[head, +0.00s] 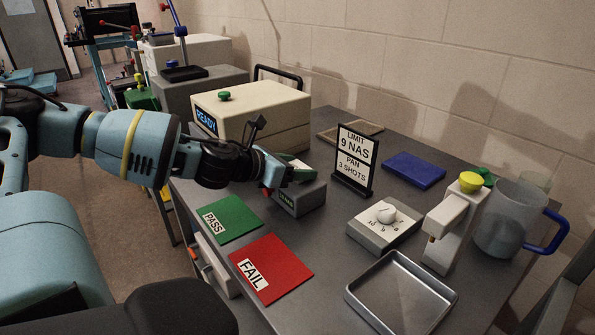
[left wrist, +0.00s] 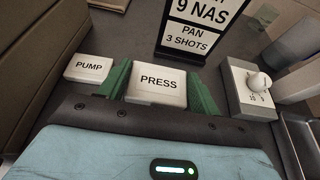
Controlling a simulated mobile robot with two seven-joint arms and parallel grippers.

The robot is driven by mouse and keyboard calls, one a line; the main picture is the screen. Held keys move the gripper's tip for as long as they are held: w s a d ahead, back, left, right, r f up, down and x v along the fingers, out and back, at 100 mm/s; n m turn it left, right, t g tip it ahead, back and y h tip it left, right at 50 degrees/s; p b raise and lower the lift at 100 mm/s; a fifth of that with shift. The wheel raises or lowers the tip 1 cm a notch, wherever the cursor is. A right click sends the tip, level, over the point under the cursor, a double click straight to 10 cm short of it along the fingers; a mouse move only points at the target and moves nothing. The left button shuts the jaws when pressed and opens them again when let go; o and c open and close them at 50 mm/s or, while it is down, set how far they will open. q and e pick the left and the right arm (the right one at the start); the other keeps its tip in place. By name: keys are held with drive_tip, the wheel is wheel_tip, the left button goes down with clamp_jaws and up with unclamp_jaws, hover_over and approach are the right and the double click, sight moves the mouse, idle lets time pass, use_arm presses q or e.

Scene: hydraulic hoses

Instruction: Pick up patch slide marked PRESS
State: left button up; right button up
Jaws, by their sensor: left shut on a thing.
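The patch slide marked PRESS (left wrist: 158,84) is a white block with black letters, between the green fingers of my left gripper (left wrist: 161,88) in the left wrist view. The gripper is shut on it. A smaller white slide marked PUMP (left wrist: 90,68) lies to its left, apart from the fingers. In the head view my left gripper (head: 287,172) is over a small grey box (head: 302,198) with a green label. The gripper mostly hides the PRESS slide there, and I cannot tell if the slide is lifted clear. My right gripper is not in view.
A sign reading LIMIT 9 NAS (head: 355,158) stands close right of the gripper. A beige READY machine (head: 262,112) is behind it. Green PASS (head: 228,218) and red FAIL (head: 270,268) mats lie in front. A dial box (head: 384,228), metal tray (head: 402,295) and mug (head: 508,218) are right.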

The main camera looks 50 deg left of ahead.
use_arm(q)
drive_tip(key=shift+c, duration=1.2)
drive_tip(key=shift+r, duration=0.5)
drive_tip(key=r, duration=0.1)
drive_tip(key=s+r+p, duration=0.1)
drive_tip(key=r, duration=0.1)
drive_tip(key=shift+s+d, duration=0.15)
drive_tip(key=s, duration=0.1)
drive_tip(key=s+p, duration=0.1)
drive_tip(key=s, duration=0.1)
drive_tip(key=shift+s+d+r, duration=0.2)
drive_tip(key=shift+s+d, duration=0.05)
drive_tip(key=shift+s, duration=0.05)
drive_tip(key=s, duration=0.3)
drive_tip(key=s+d+p, duration=0.1)
drive_tip(key=s, duration=0.3)
drive_tip(key=s+p, duration=0.1)
drive_tip(key=s, duration=0.3)
drive_tip(key=shift+d+r, duration=0.25)
drive_tip(key=shift+r, duration=0.1)
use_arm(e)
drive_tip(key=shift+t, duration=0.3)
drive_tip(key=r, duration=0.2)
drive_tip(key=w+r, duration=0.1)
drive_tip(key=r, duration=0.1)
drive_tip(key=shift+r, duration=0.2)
